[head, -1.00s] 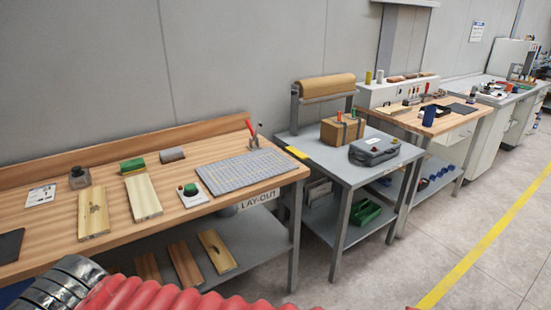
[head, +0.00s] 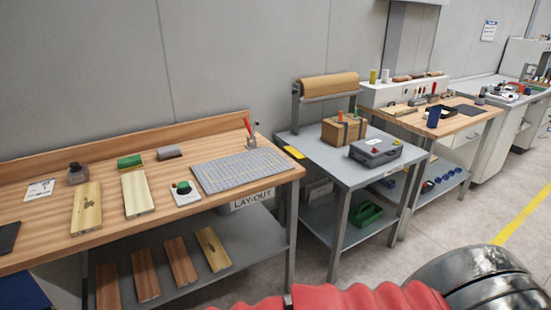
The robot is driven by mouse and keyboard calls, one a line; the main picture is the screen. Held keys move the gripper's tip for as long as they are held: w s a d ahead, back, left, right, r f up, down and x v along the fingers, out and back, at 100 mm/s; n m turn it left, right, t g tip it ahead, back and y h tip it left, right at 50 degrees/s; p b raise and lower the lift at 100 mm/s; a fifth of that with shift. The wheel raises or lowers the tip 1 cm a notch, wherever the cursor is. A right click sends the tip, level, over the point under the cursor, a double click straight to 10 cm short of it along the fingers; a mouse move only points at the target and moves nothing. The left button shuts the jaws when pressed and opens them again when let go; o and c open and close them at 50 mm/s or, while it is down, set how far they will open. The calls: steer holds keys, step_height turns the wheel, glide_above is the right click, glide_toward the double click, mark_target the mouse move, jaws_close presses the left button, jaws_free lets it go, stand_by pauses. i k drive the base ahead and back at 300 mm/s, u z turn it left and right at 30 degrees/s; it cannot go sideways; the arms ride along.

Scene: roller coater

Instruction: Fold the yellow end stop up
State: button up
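A flat yellow piece (head: 294,152), which looks like the yellow end stop, lies at the left edge of the grey table (head: 370,176). It appears to lie flat, but it is too small to make out a hinge. My gripper is not in view. A red ribbed sleeve and a dark rounded part, which look like my arm, cross the bottom and lower right of the head view, well apart from the yellow piece.
A wooden bench (head: 60,240) at left carries boards, a perforated grey plate (head: 240,171) and a red-handled clamp (head: 250,133). The grey table holds a paper roll (head: 328,84), a cardboard box (head: 343,130) and a grey case (head: 375,152). Floor is clear at right.

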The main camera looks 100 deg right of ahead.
mark_target(295, 154)
steer(key=u, duration=0.15)
steer(key=k, duration=2.5)
steer(key=z, duration=1.2)
steer(key=i, duration=0.3)
steer(key=z, duration=0.05)
